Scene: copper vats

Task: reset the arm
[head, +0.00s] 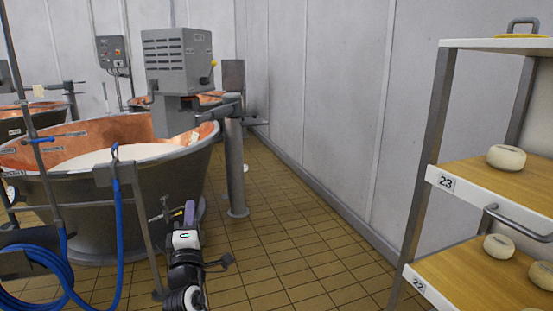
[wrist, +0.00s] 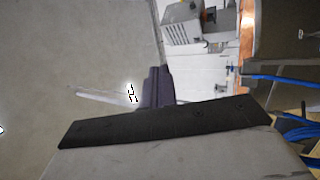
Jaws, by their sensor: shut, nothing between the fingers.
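My arm reaches up from the bottom of the head view. My gripper (head: 189,210) is at its end, in front of the nearest copper vat and low over the tiled floor. Its fingers look purple-grey and are shut with nothing between them. In the wrist view the gripper (wrist: 155,86) shows as a dark purple-grey block above a black plate.
The large copper vat (head: 62,200) with white liquid stands left, with a blue hose (head: 117,240) and metal stand close to my arm. A shelf rack (head: 436,175) holding pale round cheeses (head: 506,157) stands right. The tiled floor (head: 285,250) between is clear.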

